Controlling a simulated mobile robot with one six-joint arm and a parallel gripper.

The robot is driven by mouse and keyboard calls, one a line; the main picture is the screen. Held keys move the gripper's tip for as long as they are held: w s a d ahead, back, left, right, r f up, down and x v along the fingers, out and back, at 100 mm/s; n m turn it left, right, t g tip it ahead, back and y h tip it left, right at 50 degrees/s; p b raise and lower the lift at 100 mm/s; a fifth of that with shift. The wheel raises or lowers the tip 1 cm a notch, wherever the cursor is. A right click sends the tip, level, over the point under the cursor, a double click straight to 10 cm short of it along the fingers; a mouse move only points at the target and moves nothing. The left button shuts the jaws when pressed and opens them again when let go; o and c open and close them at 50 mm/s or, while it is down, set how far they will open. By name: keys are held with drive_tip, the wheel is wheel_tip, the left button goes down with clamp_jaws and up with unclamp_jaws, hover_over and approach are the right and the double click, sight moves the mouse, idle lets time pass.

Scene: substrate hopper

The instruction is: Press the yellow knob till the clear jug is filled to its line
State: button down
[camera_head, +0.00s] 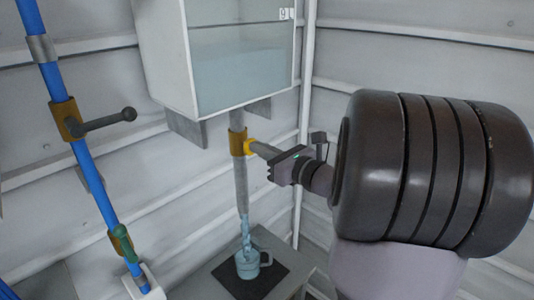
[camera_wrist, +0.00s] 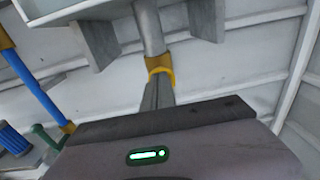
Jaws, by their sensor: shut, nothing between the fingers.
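The yellow knob (camera_head: 250,147) sits on a brass-coloured collar (camera_head: 237,142) on the grey pipe under the tank. My gripper (camera_head: 258,149) is shut and empty, its fingertips at the knob and seemingly touching it. In the wrist view the knob (camera_wrist: 161,72) shows just beyond the shut fingers (camera_wrist: 159,84). The clear jug (camera_head: 248,264) stands upright below the pipe, and a pale blue stream (camera_head: 246,232) runs down into it. Bluish water shows in the jug. Its fill line and exact level are too small to tell.
A white-framed tank (camera_head: 240,65) of water hangs above. The jug stands on a dark mat (camera_head: 272,281) on a grey stand (camera_head: 213,262). At left, a blue pipe (camera_head: 62,87) carries a dark lever (camera_head: 105,121) and a green-handled valve (camera_head: 122,243).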

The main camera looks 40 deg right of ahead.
drive_tip(key=shift+w+a+f, duration=0.1)
drive_tip(key=shift+f, duration=0.3)
idle(0.7)
